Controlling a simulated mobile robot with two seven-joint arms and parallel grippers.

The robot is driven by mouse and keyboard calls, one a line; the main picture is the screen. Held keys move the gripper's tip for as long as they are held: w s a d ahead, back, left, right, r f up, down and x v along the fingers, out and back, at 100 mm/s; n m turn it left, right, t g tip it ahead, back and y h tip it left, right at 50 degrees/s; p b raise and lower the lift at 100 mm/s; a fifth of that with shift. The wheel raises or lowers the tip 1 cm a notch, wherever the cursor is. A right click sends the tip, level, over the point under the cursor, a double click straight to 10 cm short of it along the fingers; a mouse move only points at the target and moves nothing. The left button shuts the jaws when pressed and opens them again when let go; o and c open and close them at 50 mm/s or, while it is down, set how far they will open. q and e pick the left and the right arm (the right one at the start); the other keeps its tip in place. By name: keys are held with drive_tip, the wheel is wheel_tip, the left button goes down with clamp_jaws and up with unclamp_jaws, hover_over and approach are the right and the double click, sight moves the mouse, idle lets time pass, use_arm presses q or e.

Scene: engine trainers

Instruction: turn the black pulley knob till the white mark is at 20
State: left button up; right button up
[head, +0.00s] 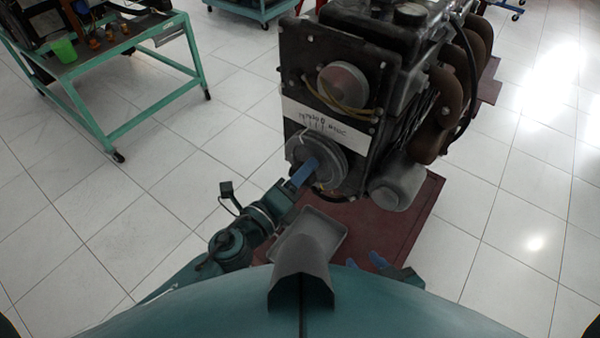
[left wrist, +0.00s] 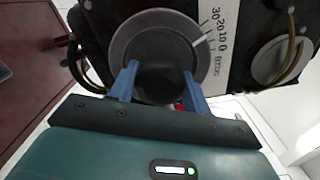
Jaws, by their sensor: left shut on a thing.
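The black pulley knob (left wrist: 160,88) sits at the middle of the grey pulley (left wrist: 128,42) on the engine's front. In the left wrist view, my left gripper (left wrist: 163,80) has one blue finger on each side of the knob and is shut on it. In the head view, my left gripper (head: 303,174) reaches the pulley (head: 333,160) from the lower left and hides the knob. A white scale label (left wrist: 217,50) reads 30, 20, 10, 0 and BTDC. A pale mark shows at the pulley rim near the label; its exact reading is unclear. My right gripper (head: 365,261) is low, empty and open, away from the engine.
The engine (head: 340,45) stands on a dark red base (head: 390,235). A second round grey wheel (head: 343,84) is above the label. A green table (head: 120,60) with a green cup stands at the left. Tiled floor is clear at the right.

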use_arm(q)
drive_tip(key=shift+m, duration=0.7)
drive_tip(key=o, duration=1)
drive_tip(key=b+v, duration=0.4)
drive_tip(key=v, duration=0.9)
drive_tip(key=shift+s, duration=0.1)
use_arm(e)
drive_tip(key=shift+w+a+f+m, duration=0.1)
drive_tip(key=shift+f+m, duration=0.1)
drive_tip(key=shift+f, duration=0.3)
drive_tip(key=shift+w+a+f+m, duration=0.1)
drive_tip(key=shift+f+m, duration=0.1)
drive_tip(key=shift+f, duration=0.25)
